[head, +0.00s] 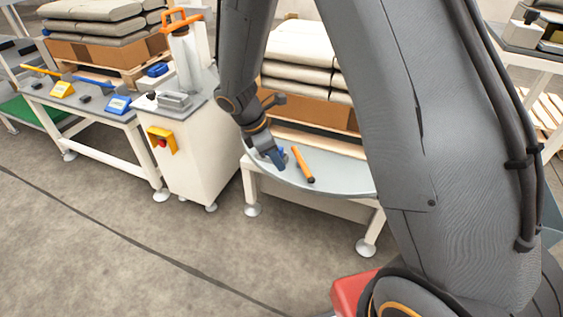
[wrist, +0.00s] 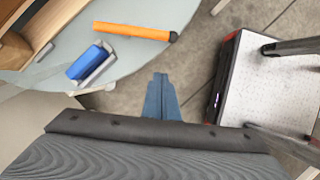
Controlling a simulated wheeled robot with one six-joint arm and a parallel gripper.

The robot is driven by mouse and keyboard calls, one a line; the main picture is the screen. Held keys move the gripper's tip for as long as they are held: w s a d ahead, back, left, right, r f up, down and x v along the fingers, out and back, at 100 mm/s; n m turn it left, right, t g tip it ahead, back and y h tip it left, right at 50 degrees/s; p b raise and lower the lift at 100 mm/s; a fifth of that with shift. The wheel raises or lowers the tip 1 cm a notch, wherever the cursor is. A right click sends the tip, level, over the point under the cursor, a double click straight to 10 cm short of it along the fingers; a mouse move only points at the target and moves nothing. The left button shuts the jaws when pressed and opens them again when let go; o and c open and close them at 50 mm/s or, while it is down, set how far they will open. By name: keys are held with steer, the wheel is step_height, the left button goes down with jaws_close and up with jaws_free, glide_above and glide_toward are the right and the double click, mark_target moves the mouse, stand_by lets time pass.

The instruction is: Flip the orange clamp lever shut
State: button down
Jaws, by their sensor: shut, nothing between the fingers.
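The orange clamp lever (head: 303,164) sticks out over the light grey round-edged table (head: 327,175). In the wrist view the lever (wrist: 135,31) is a straight orange bar with a dark tip at its right end. A blue block on a metal bracket, the clamp body (wrist: 91,62), sits beside it. My gripper (head: 279,164) is low over the table edge, just left of the lever. In the wrist view the blue fingertips (wrist: 160,80) are together and empty, apart from the lever and beyond the table's edge. In the head view my gripper partly hides the clamp body.
A stack of grey sacks (head: 302,60) on brown boxes stands behind the clamp table. A white cabinet (head: 190,150) with a yellow and red switch stands to its left. A bench (head: 95,113) with yellow and blue items is further left. Floor in front is clear.

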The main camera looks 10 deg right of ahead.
mark_target(302, 167)
steer(key=d+f+b, duration=0.2)
steer(key=d+f, duration=0.4)
steer(key=f, duration=0.1)
steer(key=shift+w+d+b, duration=0.2)
steer(key=shift+d+b, duration=0.15)
